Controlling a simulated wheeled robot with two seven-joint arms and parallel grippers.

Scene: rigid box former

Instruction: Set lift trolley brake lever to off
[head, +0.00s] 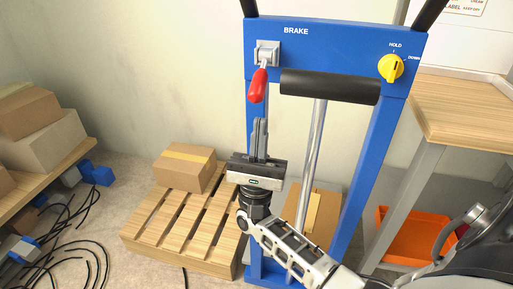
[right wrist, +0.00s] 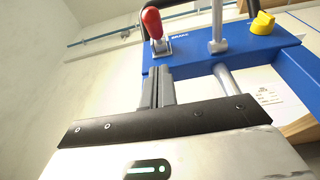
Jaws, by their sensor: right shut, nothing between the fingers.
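The brake lever (head: 259,84) has a red handle on a grey bracket under the word BRAKE, at the upper left of the blue lift trolley (head: 335,50). In the head view its red handle hangs downward, tilted slightly left. The lever also shows in the right wrist view (right wrist: 152,23), ahead of the fingers. My right gripper (head: 260,122) is shut and empty, with its fingertips pointing up just below the red handle. A small gap shows between the fingertips and the handle. My left gripper is not in view.
A yellow knob (head: 391,67) marked HOLD and DOWN sits on the trolley's right side. A black padded bar (head: 330,86) lies right of the lever. A pallet (head: 185,225) with a carton (head: 184,167) stands at left. A wooden bench (head: 465,112) stands at right.

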